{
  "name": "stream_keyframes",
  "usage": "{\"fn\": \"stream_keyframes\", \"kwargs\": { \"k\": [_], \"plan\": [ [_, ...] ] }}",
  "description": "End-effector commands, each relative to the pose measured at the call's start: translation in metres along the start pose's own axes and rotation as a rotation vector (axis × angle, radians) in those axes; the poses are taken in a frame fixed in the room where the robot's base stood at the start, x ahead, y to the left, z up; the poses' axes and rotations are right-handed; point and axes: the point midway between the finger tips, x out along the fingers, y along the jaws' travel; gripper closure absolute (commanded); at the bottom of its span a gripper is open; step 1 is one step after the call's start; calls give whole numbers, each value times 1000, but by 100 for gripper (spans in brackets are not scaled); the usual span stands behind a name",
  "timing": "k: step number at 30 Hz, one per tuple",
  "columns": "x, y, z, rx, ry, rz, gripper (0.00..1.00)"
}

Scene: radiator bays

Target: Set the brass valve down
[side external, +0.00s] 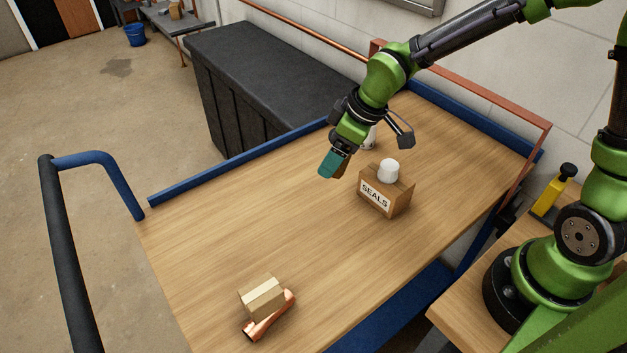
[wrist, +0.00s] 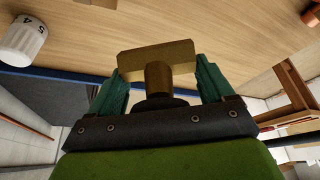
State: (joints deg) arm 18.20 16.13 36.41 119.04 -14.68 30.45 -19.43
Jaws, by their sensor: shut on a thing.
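The brass valve (wrist: 157,58) shows in the wrist view as a flat bar on a round stem. It sits between the two teal fingers of my gripper (wrist: 160,72), which is shut on it. In the side external view my gripper (side external: 333,163) hangs above the wooden bench top (side external: 240,225), left of the SEALS box (side external: 373,199). There the fingers mostly hide the valve. I cannot tell the exact gap between valve and bench top.
A white cylinder (side external: 388,172) stands on the SEALS box; another (side external: 370,139) is partly hidden behind my gripper. A small carton (side external: 261,295) lies against a copper pipe piece (side external: 268,320) at the near end. Blue rails (side external: 240,162) edge the bench. The middle is clear.

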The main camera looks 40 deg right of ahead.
Motion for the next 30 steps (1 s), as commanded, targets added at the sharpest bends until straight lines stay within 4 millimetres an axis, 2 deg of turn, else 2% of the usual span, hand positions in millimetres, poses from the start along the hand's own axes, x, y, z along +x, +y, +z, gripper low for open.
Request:
{"fn": "stream_keyframes", "kwargs": {
  "k": [7,16,23,30],
  "plan": [
    [-13,-59,36,-330,-1,-140,64],
    [-19,-128,83,-782,0,-332,64],
    [-15,-133,90,-917,3,-385,64],
    [9,-134,100,-929,1,-391,64]
  ]
}}
